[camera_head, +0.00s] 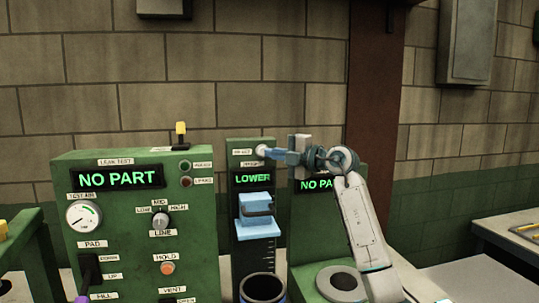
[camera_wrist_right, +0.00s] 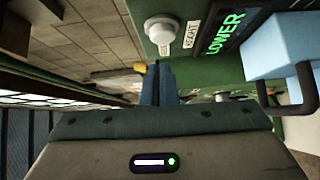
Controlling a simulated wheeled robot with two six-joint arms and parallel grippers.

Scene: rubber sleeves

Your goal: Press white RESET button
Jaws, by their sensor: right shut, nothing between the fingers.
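The white button (camera_head: 262,150) is on the top of the green column (camera_head: 240,210), above a display reading LOWER (camera_head: 253,178). In the right wrist view the white round button (camera_wrist_right: 160,30) shows with small labels beside it, one reading HEIGHT. My right gripper (camera_head: 270,152) comes in from the right, its blue fingers shut and empty, pointing left at the button. In the right wrist view the fingertips (camera_wrist_right: 158,70) appear just below the button in the picture. I cannot tell whether they touch it. My left gripper is not in view.
A light-blue block (camera_head: 258,228) with a dark handle sits on the column above a dark cup (camera_head: 262,287). A green leak-test panel (camera_head: 120,235) with a NO PART display stands left. Another green station (camera_head: 300,225) stands right, behind my right arm.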

